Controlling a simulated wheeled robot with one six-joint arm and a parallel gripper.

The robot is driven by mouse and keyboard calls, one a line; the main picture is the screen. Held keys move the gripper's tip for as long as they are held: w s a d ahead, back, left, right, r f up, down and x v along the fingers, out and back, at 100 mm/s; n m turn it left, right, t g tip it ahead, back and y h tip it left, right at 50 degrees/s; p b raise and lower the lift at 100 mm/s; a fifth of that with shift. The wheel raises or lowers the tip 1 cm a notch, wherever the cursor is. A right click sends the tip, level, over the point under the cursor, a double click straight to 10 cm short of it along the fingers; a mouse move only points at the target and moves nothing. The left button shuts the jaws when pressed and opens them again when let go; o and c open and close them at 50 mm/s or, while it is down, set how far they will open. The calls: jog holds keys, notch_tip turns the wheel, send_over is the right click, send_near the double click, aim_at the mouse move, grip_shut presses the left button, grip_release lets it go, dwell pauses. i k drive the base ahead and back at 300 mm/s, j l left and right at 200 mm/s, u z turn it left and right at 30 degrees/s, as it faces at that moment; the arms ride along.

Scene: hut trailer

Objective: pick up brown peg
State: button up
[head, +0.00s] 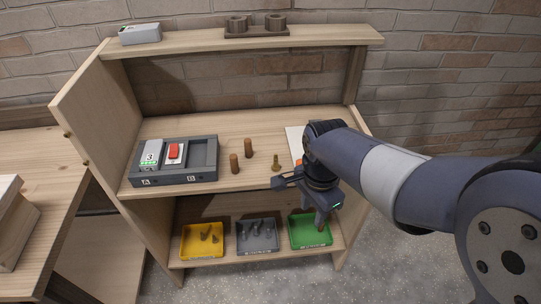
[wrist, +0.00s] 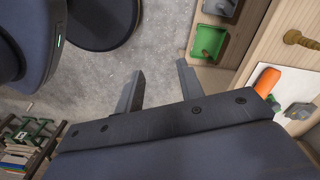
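Two brown pegs stand upright on the middle shelf in the head view, a front one (head: 234,163) and a back one (head: 248,148). Both are plain cylinders, set close together and apart from each other. A brass-coloured knobbed piece (head: 276,163) stands to their right; it also shows at the right edge of the wrist view (wrist: 300,40). My gripper (wrist: 158,88) is open, its two dark fingers apart with only grey floor seen between them. In the head view it is at the shelf's front edge, right of the pegs. No brown peg is clear in the wrist view.
A grey tray (head: 203,172) with a red-switched block stands left of the pegs. A white sheet (head: 293,134) with an orange item (wrist: 267,82) lies at right. Yellow (head: 187,250), grey (head: 241,245) and green (head: 295,240) bins sit below. A shelf hangs overhead.

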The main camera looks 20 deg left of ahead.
aim_at(233, 158)
jog(key=j+z, duration=0.35)
jog(key=j, duration=0.7)
jog(key=k+j+z, duration=0.1)
jog(key=j+z, duration=0.2)
jog(key=j, duration=0.8)
